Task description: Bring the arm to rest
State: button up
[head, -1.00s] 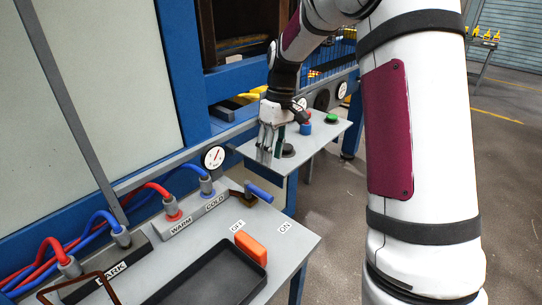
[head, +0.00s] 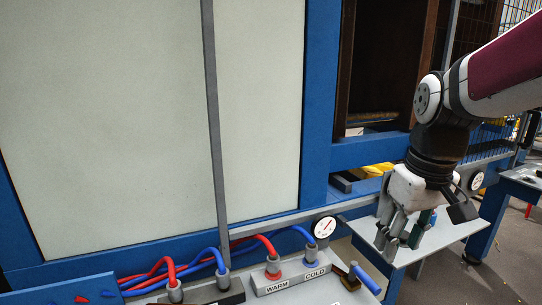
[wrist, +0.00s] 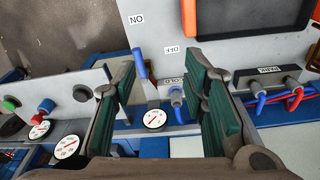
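My arm (head: 500,70) reaches in from the right edge of the head view and bends down at the wrist. My gripper (head: 398,240) points downward in front of the grey side shelf, right of the round gauge. In the wrist view my gripper (wrist: 162,75) has its two green-padded fingers well apart, with nothing held between them. The gauge and the blue valve handle (wrist: 141,65) show in the gap, beyond the fingers. The handle also shows in the head view (head: 367,279), apart from the gripper.
The grey panel carries WARM and COLD hose fittings (head: 290,281). The grey side shelf (head: 455,234) lies behind the gripper. Blue frame posts (head: 317,110) and a large pale panel (head: 100,120) stand behind. An orange bar (wrist: 188,18) shows in the wrist view.

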jog(key=s+a+m+t, duration=0.2)
jog(key=s+a+t, duration=0.1)
jog(key=s, duration=1.2)
jog(key=shift+s, duration=0.15)
jog(key=shift+f, duration=0.1)
